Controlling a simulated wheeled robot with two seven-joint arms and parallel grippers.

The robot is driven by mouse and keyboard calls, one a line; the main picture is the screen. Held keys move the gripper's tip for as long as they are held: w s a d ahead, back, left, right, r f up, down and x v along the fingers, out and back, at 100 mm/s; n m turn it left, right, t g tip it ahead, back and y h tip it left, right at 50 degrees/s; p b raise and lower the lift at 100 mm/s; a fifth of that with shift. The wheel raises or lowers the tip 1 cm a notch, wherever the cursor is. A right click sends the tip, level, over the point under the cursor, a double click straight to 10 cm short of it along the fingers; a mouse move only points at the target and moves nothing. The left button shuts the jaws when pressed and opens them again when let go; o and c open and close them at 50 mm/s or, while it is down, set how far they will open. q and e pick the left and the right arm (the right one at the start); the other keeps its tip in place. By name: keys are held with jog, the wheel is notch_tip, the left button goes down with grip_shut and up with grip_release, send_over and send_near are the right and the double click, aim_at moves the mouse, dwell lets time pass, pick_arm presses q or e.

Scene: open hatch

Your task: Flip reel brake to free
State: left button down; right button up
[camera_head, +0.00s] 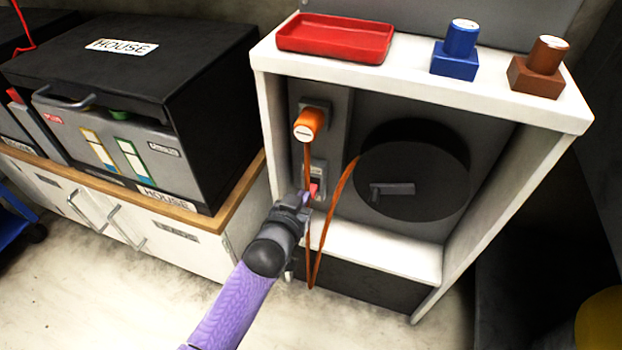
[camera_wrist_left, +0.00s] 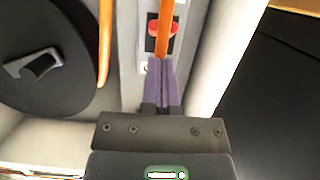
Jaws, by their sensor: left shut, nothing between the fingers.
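The reel is a dark round drum (camera_head: 413,180) inside the white cabinet, with a grey handle (camera_head: 392,189) on its face. It also shows in the left wrist view (camera_wrist_left: 45,90). A small switch with a red part (camera_head: 314,188) sits on a grey plate left of the reel; in the left wrist view its red part (camera_wrist_left: 154,28) shows behind the orange cable. I cannot read its setting. My left gripper (camera_head: 306,197) is shut and empty, its purple fingertips (camera_wrist_left: 162,62) just short of the switch. Whether they touch the cable or switch is unclear. My right gripper is out of view.
An orange cable (camera_head: 345,185) hangs in a loop from an orange plug (camera_head: 308,124) above the switch. The white cabinet (camera_head: 425,88) carries a red tray (camera_head: 336,38), a blue block (camera_head: 455,60) and a brown block (camera_head: 537,75). A black HOUSE box (camera_head: 130,60) stands left.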

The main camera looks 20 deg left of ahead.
pick_arm(q)
jog(key=p+v, duration=0.1)
jog(key=v, duration=0.1)
jog(key=f+p+v, duration=0.1)
jog(key=v, duration=0.2)
jog(key=shift+s+p, duration=0.25)
jog(key=shift+p, duration=0.05)
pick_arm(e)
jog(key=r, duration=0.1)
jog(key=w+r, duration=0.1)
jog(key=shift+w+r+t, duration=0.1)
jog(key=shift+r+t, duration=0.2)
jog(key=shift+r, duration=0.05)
pick_arm(q)
jog(key=shift+f, duration=0.1)
